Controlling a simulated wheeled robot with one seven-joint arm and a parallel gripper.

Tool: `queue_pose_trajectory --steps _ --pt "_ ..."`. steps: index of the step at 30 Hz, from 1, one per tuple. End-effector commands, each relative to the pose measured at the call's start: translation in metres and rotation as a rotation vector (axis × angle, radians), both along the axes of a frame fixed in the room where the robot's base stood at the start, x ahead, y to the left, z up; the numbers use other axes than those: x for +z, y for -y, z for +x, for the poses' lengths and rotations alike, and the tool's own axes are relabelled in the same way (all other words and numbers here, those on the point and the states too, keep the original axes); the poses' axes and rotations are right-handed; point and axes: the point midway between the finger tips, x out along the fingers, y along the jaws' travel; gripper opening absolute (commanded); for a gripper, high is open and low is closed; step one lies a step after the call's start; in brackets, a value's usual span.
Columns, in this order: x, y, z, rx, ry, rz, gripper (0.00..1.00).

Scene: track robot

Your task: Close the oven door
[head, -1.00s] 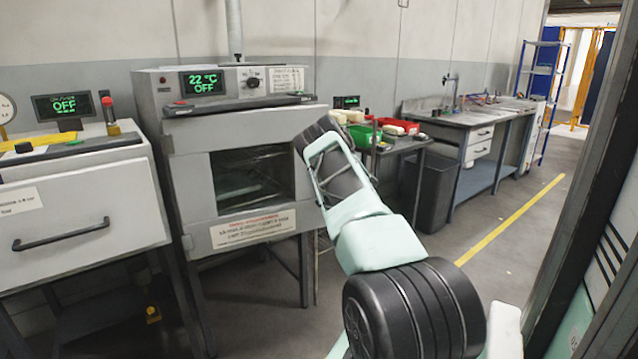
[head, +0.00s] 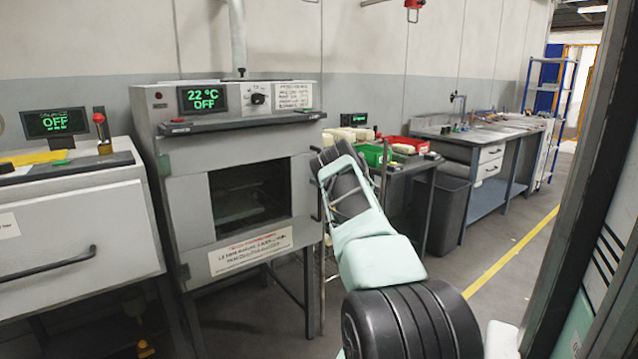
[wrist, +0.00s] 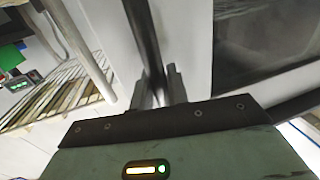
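The oven (head: 175,110) is a grey box on legs in the head view, with a display reading 22 °C OFF. Its pale door (head: 190,220) has a dark window (head: 250,195) and a warning label. The door looks flush or nearly flush with the front; a small gap cannot be ruled out. My gripper lies at the door's right side, its tips hidden by my own arm in the head view. In the wrist view my gripper (wrist: 160,88) has a dark upright bar (wrist: 143,35), apparently the handle, between its fingers. Whether they clamp it is unclear.
A second oven-like unit (head: 75,235) stands at left. Right of the oven are a small table with green and red trays (head: 400,142), a dark bin (head: 447,215) and a long workbench (head: 480,140). A dark frame (head: 580,190) stands close at right. Open floor lies between.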

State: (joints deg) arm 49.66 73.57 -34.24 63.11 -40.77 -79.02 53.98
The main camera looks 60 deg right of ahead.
Motion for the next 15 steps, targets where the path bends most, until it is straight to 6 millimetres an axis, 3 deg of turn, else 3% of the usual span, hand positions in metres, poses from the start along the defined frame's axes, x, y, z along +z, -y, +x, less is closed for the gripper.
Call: queue_pose_trajectory --steps 1,2,3,11,15 --pt "0.005 0.003 0.001 -0.012 0.006 -0.005 0.25" --pt "0.005 0.003 0.001 -0.011 0.006 -0.005 0.33" --pt "0.005 0.003 0.001 -0.011 0.005 -0.005 0.34" --pt "0.003 0.002 0.000 -0.008 0.003 -0.004 0.34" --pt "0.003 0.001 -0.010 -0.008 0.002 -0.004 0.34"
